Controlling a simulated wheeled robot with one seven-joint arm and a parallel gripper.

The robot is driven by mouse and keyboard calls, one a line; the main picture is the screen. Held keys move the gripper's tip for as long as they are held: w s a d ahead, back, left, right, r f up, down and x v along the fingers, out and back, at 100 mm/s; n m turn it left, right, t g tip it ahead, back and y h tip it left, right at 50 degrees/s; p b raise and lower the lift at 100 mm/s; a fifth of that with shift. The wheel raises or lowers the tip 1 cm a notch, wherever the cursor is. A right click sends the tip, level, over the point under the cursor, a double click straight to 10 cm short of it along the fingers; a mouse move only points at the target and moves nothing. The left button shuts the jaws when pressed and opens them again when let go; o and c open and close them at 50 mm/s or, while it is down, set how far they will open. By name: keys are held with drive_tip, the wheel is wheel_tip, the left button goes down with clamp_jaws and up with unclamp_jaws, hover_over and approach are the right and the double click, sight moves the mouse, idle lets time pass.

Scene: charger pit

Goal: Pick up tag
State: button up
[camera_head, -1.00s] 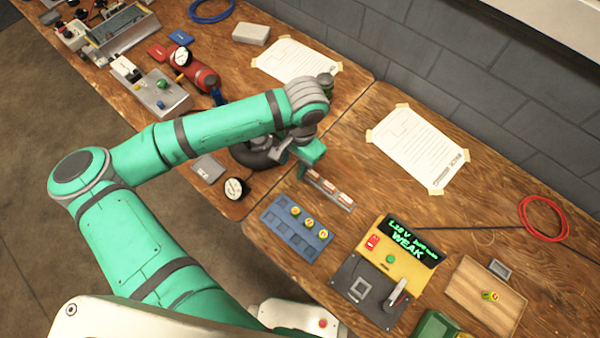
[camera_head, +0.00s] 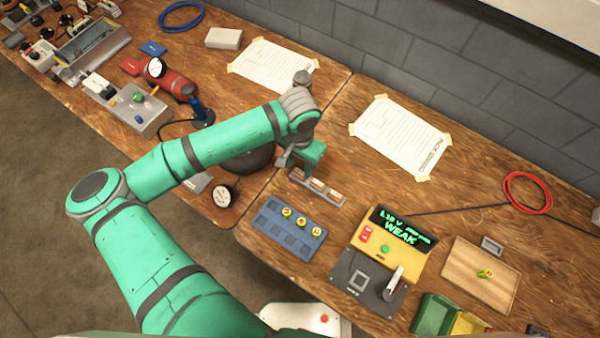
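A narrow grey rack (camera_head: 326,197) lies on the right wooden table and holds a few small pale pieces with reddish-brown marks. One such piece (camera_head: 317,184) sits in its middle; these look like the tags, but their print is too small to read. My gripper (camera_head: 297,169) is low over the left end of this rack, pointing down. The fingertips are small and partly hidden by the gripper's own body, so I cannot tell whether they touch a piece or hold one.
A blue tray (camera_head: 270,236) with several round yellow-red cells lies in front of the rack. A yellow tester (camera_head: 375,262) reading WEAK, a wooden tray (camera_head: 470,282) and green and yellow bins (camera_head: 430,316) stand to the right. A taped paper sheet (camera_head: 400,140) lies behind.

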sight(299, 172)
drive_tip(key=shift+f, duration=1.75)
drive_tip(key=c, duration=0.7)
drive_tip(key=shift+r, duration=0.1)
drive_tip(key=shift+r, duration=0.45)
wheel_tip(299, 172, up, 2)
drive_tip(key=shift+s+r, duration=0.1)
drive_tip(key=shift+r, duration=0.05)
drive_tip(key=s+d+r, duration=0.5)
drive_tip(key=s+r, duration=0.4)
drive_tip(key=s, duration=0.4)
drive_tip(key=shift+r, duration=0.3)
